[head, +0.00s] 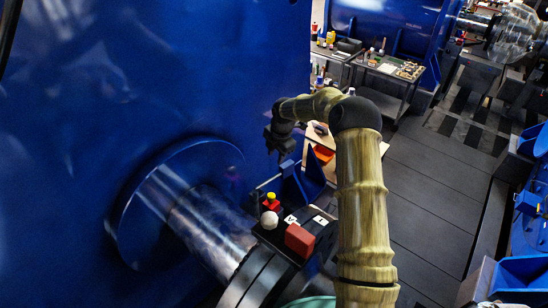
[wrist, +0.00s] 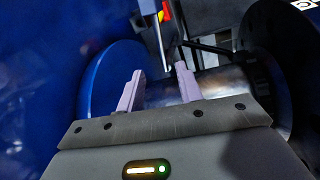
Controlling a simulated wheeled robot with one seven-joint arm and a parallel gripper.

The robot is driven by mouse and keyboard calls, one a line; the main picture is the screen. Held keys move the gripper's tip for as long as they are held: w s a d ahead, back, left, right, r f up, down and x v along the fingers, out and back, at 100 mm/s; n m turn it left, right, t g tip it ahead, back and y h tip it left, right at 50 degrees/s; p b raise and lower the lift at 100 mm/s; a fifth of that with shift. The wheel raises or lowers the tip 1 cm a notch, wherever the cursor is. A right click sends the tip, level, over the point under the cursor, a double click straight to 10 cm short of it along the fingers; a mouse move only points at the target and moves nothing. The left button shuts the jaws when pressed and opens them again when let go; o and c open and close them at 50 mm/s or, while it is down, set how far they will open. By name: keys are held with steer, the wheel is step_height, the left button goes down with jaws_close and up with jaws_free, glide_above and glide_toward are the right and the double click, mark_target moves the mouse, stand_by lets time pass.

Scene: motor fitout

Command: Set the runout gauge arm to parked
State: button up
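My gripper (head: 280,138) hangs in the upper middle of the head view, in front of the big blue housing. In the wrist view its two pale purple fingers (wrist: 160,72) are spread apart with nothing held between them. A thin grey upright rod (wrist: 160,42), possibly the runout gauge arm, shows just beyond the gap between the fingertips. A red and yellow piece (wrist: 166,12) is beside its top. The polished shaft (wrist: 210,82) lies behind the fingers; it also shows in the head view (head: 208,230). I cannot make out the gauge arm for certain in the head view.
A dark ledge by the shaft carries a red block (head: 300,240), a white ball (head: 269,220), a yellow-topped red knob (head: 271,201) and white labels (head: 320,220). The blue housing (head: 200,70) fills the left. A tool cart (head: 388,68) stands behind; grey floor (head: 430,190) is clear.

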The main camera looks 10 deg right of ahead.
mark_target(271, 178)
steer(key=r, duration=0.2)
steer(key=r+p, duration=0.1)
steer(key=shift+s+d+r, duration=0.1)
steer(key=shift+s, duration=0.2)
steer(key=w+f+b, duration=0.1)
steer(key=f+b, duration=0.2)
steer(key=f, duration=0.2)
steer(key=w+a+f+b, duration=0.1)
steer(key=f+b, duration=0.2)
steer(key=f, duration=0.2)
steer(key=w+f+b, duration=0.1)
steer(key=f+b, duration=0.2)
steer(key=f, duration=0.3)
steer(key=shift+a, duration=0.3)
steer(key=shift+r, duration=0.2)
